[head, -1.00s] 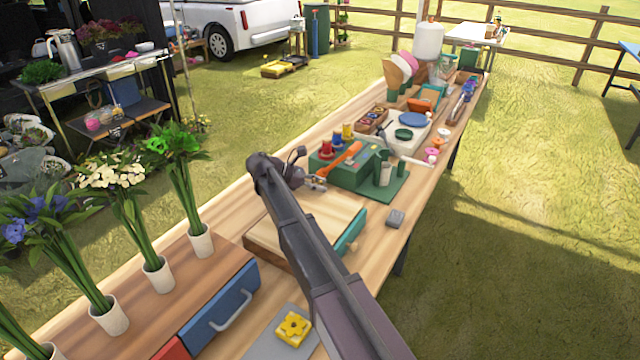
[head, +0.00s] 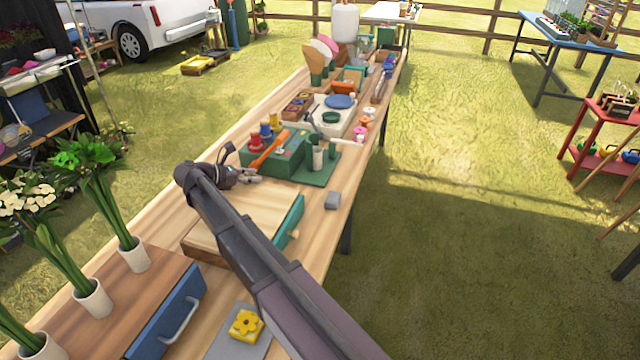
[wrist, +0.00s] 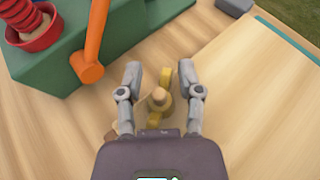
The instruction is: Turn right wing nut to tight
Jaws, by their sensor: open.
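A brass-yellow wing nut (wrist: 158,100) shows in the wrist view, on a pale wooden surface. It lies between the two grey fingers of my gripper (wrist: 160,72), which are apart with space on both sides of it. I cannot tell whether it is seated or loose. In the head view my gripper (head: 250,180) is at the end of the arm, low beside the wooden board, and the wing nut is too small to make out there.
A green box (head: 290,155) with an orange lever (head: 269,148) and coloured spools stands just beyond my gripper. A wooden board with a green edge (head: 289,222) lies on the near side. A grey block (head: 332,200) sits near the table's right edge.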

